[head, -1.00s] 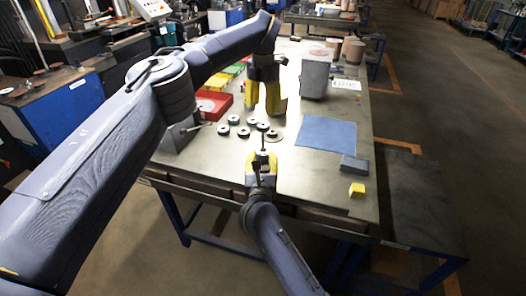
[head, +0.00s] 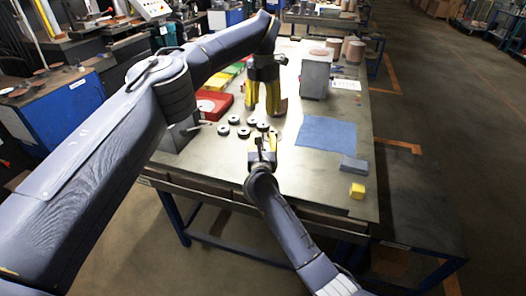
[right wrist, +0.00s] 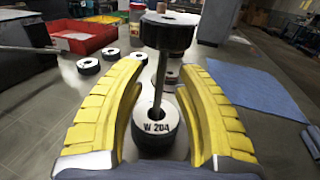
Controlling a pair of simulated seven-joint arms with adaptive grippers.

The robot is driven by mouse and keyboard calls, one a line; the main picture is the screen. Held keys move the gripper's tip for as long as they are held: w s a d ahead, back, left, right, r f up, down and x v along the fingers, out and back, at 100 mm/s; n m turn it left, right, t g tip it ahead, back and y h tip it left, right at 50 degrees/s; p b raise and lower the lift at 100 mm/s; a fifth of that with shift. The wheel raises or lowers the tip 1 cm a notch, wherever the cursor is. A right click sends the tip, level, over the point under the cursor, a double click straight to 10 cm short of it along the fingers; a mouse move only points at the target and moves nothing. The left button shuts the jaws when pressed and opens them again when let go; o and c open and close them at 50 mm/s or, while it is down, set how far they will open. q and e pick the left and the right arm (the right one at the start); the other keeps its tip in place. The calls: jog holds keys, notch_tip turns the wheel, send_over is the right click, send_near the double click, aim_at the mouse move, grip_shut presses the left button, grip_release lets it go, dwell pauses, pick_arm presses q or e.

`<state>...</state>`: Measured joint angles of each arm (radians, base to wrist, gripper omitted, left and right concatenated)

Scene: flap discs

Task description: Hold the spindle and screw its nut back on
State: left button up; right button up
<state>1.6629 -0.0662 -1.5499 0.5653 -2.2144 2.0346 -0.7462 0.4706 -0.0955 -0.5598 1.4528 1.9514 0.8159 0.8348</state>
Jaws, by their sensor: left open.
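The spindle's thin upright rod (right wrist: 158,88) stands between the open yellow fingers of my right gripper (right wrist: 163,68) in the right wrist view, with no clear contact. A dark round piece (right wrist: 167,34) with a small stub sits at the rod's top; I cannot tell whether it is the nut. A pale-faced disc marked W 204 (right wrist: 157,127) lies around the rod's lower part. In the head view my right gripper (head: 262,146) covers most of the spindle. My left gripper (head: 266,112) is open just beyond it, fingers pointing down.
Several loose discs (head: 223,130) lie left of the spindle. A red tray (head: 213,104) is behind them. A blue cloth (head: 327,132), a grey-blue block (head: 354,163) and a yellow cube (head: 357,191) are at the right. A grey box (head: 315,77) stands at the back.

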jog(key=shift+o, duration=0.3)
grip_shut()
dwell(0.3)
